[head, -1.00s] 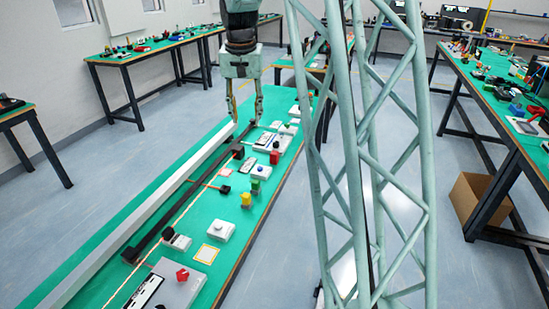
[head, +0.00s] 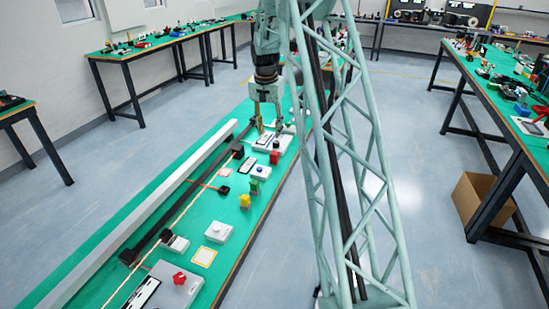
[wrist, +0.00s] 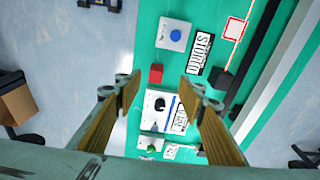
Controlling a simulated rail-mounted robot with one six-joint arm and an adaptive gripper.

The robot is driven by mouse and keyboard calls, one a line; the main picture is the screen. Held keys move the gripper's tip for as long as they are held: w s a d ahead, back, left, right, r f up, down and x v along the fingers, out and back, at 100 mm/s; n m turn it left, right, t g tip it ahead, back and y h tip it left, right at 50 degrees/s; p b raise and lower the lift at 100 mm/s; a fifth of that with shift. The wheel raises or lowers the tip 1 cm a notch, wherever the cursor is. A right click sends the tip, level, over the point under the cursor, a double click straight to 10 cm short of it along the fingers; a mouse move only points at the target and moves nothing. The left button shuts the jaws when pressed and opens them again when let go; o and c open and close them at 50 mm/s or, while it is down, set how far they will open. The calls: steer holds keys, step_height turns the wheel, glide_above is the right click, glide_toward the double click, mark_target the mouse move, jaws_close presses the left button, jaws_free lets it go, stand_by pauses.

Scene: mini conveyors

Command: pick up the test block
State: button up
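No block is labelled as the test block, so I cannot tell for sure which it is. A red cube (head: 274,157) stands on the green bench near its right edge. It also shows in the wrist view (wrist: 156,74), ahead of and between my finger lines. A green block (head: 254,187) and a yellow block (head: 245,200) stand nearer in the head view. My gripper (head: 270,131) is open and empty, pointing down above the bench just beyond the red cube. In the wrist view its two fingers (wrist: 160,92) are wide apart, with a white device below between them.
A white box with a blue button (wrist: 175,37) sits beside the red cube. A black cube (wrist: 223,80) stands on the conveyor side. The white device with a black knob (wrist: 157,112) lies under my gripper. A long white rail (head: 150,205) runs along the bench's left.

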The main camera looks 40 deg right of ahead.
mark_target(274, 153)
steer(key=shift+m, duration=0.3)
steer(key=d+f, duration=0.1)
steer(key=f, duration=0.1)
steer(key=w+d+f, duration=0.1)
steer(key=d+f, duration=0.1)
steer(key=shift+d, duration=0.3)
steer(key=shift+f, duration=0.1)
steer(key=shift+w+d+f+b, duration=0.15)
steer(key=shift+f+b, duration=0.1)
steer(key=shift+f, duration=1.15)
steer(key=shift+d+f+b, duration=0.15)
steer(key=shift+f+b, duration=0.1)
steer(key=shift+f, duration=1.15)
steer(key=shift+w+d+f+b, duration=0.15)
steer(key=shift+f+b, duration=0.1)
steer(key=shift+f, duration=1.15)
steer(key=shift+s, duration=0.1)
steer(key=shift+f, duration=0.1)
steer(key=shift+w+d+f+b, duration=0.1)
steer(key=shift+f+b, duration=0.2)
steer(key=shift+f, duration=0.5)
steer(key=shift+w+a+f+b, duration=0.15)
steer(key=shift+f+b, duration=0.1)
steer(key=shift+f, duration=0.6)
steer(key=shift+w+d+f+b, duration=0.15)
steer(key=shift+f+b, duration=0.15)
steer(key=shift+f, duration=0.5)
steer(key=shift+c, duration=0.7)
steer(key=c, duration=0.8)
